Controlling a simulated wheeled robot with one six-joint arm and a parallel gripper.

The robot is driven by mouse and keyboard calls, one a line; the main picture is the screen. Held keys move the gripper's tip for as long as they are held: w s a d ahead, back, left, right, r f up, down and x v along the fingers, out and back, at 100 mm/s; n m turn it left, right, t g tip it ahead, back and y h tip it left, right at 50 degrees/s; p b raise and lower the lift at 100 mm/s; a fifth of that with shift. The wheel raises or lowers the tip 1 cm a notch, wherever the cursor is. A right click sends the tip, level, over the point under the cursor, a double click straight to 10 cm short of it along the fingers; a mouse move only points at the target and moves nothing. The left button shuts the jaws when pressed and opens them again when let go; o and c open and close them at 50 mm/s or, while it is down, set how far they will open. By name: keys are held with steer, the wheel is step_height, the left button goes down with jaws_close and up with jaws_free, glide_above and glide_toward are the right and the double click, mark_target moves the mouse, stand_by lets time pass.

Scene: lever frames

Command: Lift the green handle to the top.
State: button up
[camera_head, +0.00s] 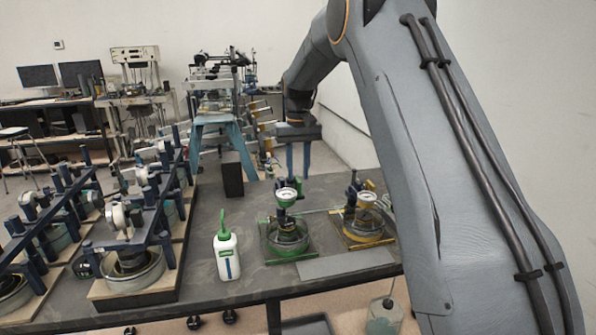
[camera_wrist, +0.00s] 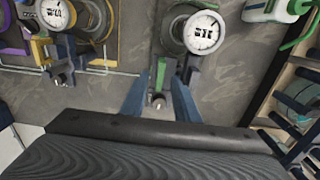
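The green-framed lever unit (camera_head: 287,253) stands on the dark table in the head view, with a round white-faced gauge on top. In the wrist view its gauge (camera_wrist: 202,33) is at upper middle. A short lever with a green stripe, seemingly the green handle (camera_wrist: 161,72), points down toward my gripper. My gripper (camera_wrist: 158,88) is open, with one blue-grey finger on each side of this lever; I cannot tell whether either touches it. In the head view my gripper (camera_head: 298,172) points down behind the green unit, and the handle is hard to make out there.
A yellow-framed unit (camera_head: 368,239) stands right of the green one and shows at left in the wrist view. A white bottle with a green spout (camera_head: 227,256) stands left of the green unit. Blue racks with gauges (camera_head: 132,222) fill the table's left side. A grey plate (camera_head: 346,264) lies in front.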

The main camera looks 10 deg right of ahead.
step_height(320, 180, up, 8)
steer(key=b, duration=0.2)
steer(key=shift+b, duration=0.35)
steer(key=shift+f, duration=0.1)
stand_by(0.4)
